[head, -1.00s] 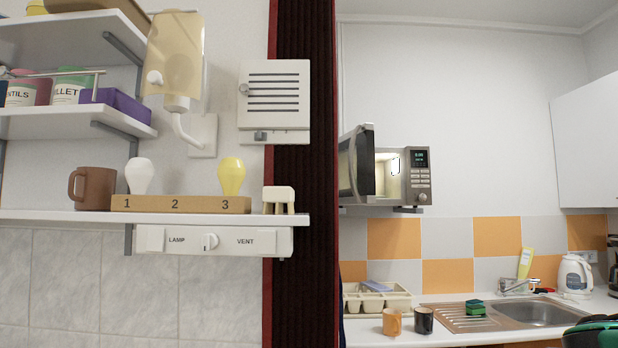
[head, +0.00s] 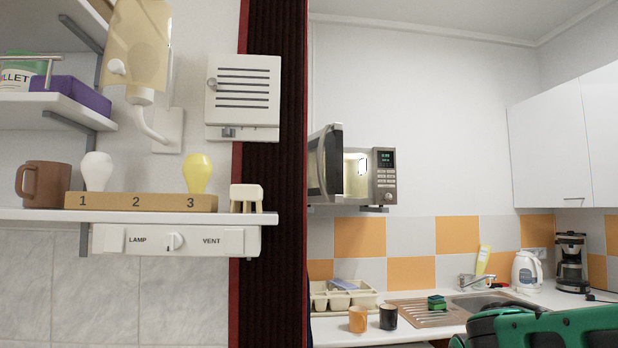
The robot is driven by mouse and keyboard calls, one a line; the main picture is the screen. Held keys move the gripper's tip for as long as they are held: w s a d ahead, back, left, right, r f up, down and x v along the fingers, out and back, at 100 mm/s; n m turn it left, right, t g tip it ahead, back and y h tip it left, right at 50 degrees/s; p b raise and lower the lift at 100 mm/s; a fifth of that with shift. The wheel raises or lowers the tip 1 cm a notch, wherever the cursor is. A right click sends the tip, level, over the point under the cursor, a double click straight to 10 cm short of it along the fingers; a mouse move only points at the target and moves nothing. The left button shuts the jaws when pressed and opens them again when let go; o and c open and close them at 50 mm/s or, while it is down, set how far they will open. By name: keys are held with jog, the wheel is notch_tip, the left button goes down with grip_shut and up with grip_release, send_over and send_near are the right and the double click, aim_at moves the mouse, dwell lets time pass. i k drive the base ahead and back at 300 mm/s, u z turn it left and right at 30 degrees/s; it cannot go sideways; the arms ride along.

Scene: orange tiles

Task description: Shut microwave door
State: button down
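The microwave (head: 384,182) is mounted on the far wall, above the orange and white tiles. Its door (head: 326,168) stands open, swung out toward me on the left side, and the lit inside shows between the door and the control panel. The left part of the door is cut off by the dark red-edged partition. Green and black parts of my own arm show at the bottom right. My gripper's fingers cannot be made out in this view, and nothing of mine touches the microwave.
A partition edge (head: 277,230) and a near shelf (head: 150,216) with a brown mug and bulbs block the left. The counter below holds an orange mug (head: 358,319), a black mug (head: 388,316), a kettle (head: 527,272) and a coffee maker (head: 571,262). White cupboards (head: 565,140) hang at right.

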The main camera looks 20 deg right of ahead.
aim_at(330, 137)
jog(key=i, duration=0.9)
jog(key=z, duration=0.1)
